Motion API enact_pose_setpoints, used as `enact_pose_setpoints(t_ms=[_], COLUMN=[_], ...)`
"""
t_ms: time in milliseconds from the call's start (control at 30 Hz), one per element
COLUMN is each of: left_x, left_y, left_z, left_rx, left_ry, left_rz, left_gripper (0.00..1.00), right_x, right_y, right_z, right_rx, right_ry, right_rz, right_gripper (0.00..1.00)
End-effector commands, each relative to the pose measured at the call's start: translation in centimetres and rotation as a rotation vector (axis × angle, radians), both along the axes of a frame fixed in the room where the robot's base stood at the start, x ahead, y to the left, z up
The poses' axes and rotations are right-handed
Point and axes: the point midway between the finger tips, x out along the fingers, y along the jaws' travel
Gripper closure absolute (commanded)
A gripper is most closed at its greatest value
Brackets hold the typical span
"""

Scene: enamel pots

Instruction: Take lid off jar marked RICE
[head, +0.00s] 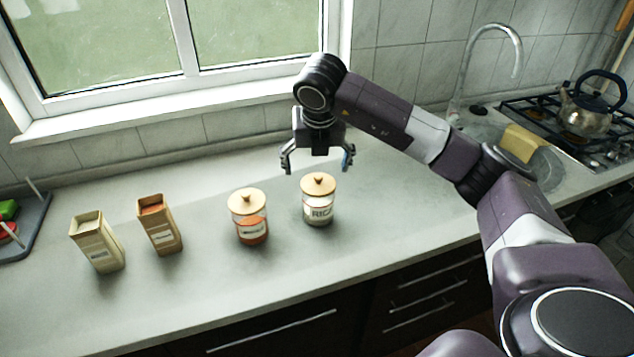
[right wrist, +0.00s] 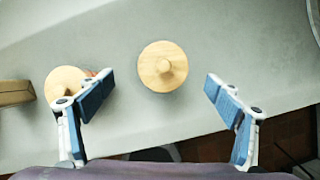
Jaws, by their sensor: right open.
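The jar marked RICE (head: 319,211) stands upright on the counter, a glass jar with pale contents and a label. Its round wooden lid (head: 318,184) with a small knob is on it. The lid also shows from above in the right wrist view (right wrist: 163,66), ahead of and between the fingers. My right gripper (head: 318,166) is open and empty, pointing down above the jar and apart from the lid. In the right wrist view its blue-padded fingers (right wrist: 157,90) are spread wide. My left gripper is not in view.
A second lidded jar (head: 250,229) with orange-red contents stands left of the RICE jar. Two open cartons, one cream (head: 98,246) and one brown (head: 160,228), stand farther left. A sink tap (head: 488,62) and a kettle (head: 592,107) are at the right. The window wall is behind.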

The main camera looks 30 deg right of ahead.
Motion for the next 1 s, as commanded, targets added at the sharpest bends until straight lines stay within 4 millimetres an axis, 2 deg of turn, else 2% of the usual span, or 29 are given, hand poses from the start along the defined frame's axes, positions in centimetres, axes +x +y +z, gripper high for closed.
enact_pose_setpoints(t_ms=[300,433,733,1000], left_x=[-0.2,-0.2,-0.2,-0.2], left_y=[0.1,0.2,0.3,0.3], left_z=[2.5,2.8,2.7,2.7], left_rx=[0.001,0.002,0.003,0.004], left_ry=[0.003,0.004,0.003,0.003], left_rz=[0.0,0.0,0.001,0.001], left_gripper=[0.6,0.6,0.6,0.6], right_x=[1.1,1.8,2.0,2.0], right_y=[-1.6,-1.8,-1.9,-1.9], right_z=[-3.4,-5.1,-5.9,-5.8], right_rx=[0.001,0.003,0.003,0.003], right_ry=[0.007,0.004,0.001,0.002], right_rz=[0.001,0.003,0.005,0.005], right_gripper=[0.16,0.16,0.16,0.44])
